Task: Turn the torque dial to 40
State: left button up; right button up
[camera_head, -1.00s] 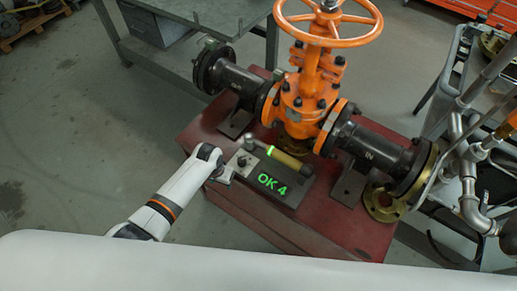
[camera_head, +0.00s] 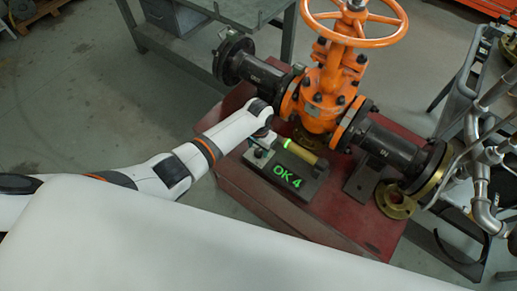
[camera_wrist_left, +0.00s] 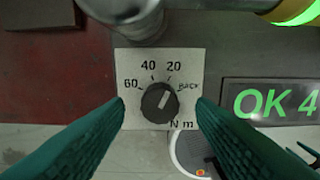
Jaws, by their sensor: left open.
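The dial belongs to the grey tester box (camera_head: 294,183), whose green display reads OK 4. My left gripper (camera_head: 262,141) is over the left end of the box. In the left wrist view, its two teal fingers are open, one on each side of the knob, with gaps to it. The knob is hidden in the head view. My right gripper is not in view.
A yellowish handle with a glowing green ring (camera_head: 304,155) lies along the box. A metal cylinder (camera_wrist_left: 137,18) stands just above the dial plate. The orange gate valve (camera_head: 325,95) stands behind the box on the red base (camera_head: 345,225). Pipes stand at right.

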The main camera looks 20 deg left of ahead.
pick_arm(q)
jog(key=shift+f, duration=0.9)
jog(key=c, duration=1)
jog(key=shift+o, duration=0.2)
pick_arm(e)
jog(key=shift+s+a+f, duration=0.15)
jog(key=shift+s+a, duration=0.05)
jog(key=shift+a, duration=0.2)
